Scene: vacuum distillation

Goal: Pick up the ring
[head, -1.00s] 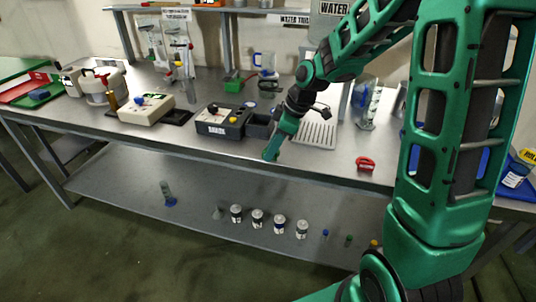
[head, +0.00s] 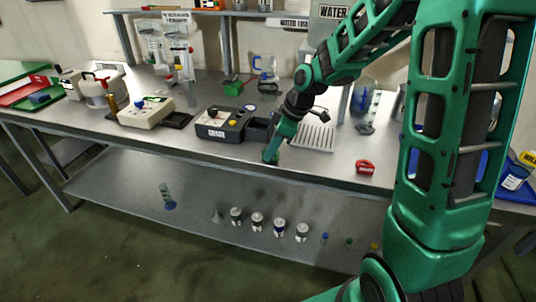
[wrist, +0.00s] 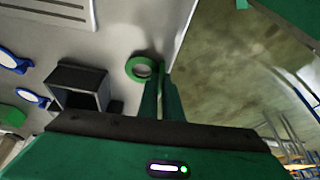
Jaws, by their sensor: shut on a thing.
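The green ring (wrist: 133,74) shows in the wrist view at the tips of my gripper (wrist: 160,80), over the grey bench top close to its front edge. My gripper's two green fingers are close together and shut on the ring's right side, with most of the ring sticking out to the left. In the head view my gripper (head: 270,158) points down at the bench's front edge. I cannot make out the ring there. Whether the ring touches the bench is not clear.
A dark open box (wrist: 80,88) stands left of the ring in the wrist view. In the head view a dark control unit (head: 222,124) stands left of my gripper, a ribbed white plate (head: 314,138) lies behind right, and a red object (head: 365,167) lies to the right.

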